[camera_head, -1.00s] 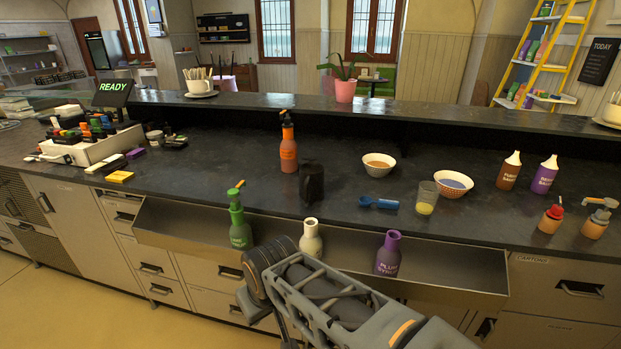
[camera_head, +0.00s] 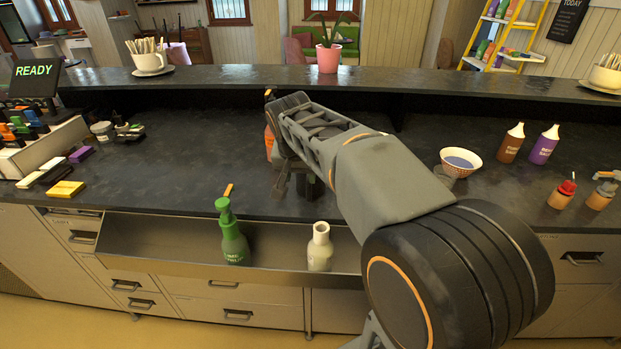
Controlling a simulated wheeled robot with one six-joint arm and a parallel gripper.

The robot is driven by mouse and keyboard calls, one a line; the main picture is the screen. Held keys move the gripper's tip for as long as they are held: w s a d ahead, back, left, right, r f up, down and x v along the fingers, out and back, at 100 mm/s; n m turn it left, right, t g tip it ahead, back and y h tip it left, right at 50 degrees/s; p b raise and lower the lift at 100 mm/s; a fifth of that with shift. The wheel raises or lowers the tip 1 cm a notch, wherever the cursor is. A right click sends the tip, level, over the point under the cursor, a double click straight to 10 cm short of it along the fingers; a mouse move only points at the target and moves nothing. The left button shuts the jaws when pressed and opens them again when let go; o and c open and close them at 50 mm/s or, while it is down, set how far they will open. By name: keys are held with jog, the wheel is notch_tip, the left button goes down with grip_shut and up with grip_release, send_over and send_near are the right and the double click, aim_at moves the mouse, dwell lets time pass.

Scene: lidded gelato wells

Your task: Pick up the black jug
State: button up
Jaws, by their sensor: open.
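The black jug (camera_head: 314,188) stands on the dark counter and is mostly hidden behind my arm and gripper. Only a dark part of it shows just right of the fingers. My gripper (camera_head: 291,190) points down over the counter with its jaws open, at the jug's left side in the picture. I cannot tell whether the fingers touch the jug or how much of it lies between them.
An orange bottle (camera_head: 269,143) stands close behind my gripper, partly hidden. A green pump bottle (camera_head: 233,238) and a cream bottle (camera_head: 320,250) stand in the front steel trough (camera_head: 165,245). A bowl (camera_head: 461,160) is at right. The counter left of my gripper is clear.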

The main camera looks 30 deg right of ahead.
aim_at(308, 183)
jog(key=shift+m+h, duration=0.3)
jog(key=shift+m, duration=0.5)
jog(key=w+d+f, duration=0.4)
jog(key=w+f, duration=0.1)
jog(key=shift+p+x, duration=0.7)
jog(key=shift+x, duration=2.55)
jog(key=shift+a, duration=0.1)
jog(key=shift+c, duration=0.2)
grip_shut()
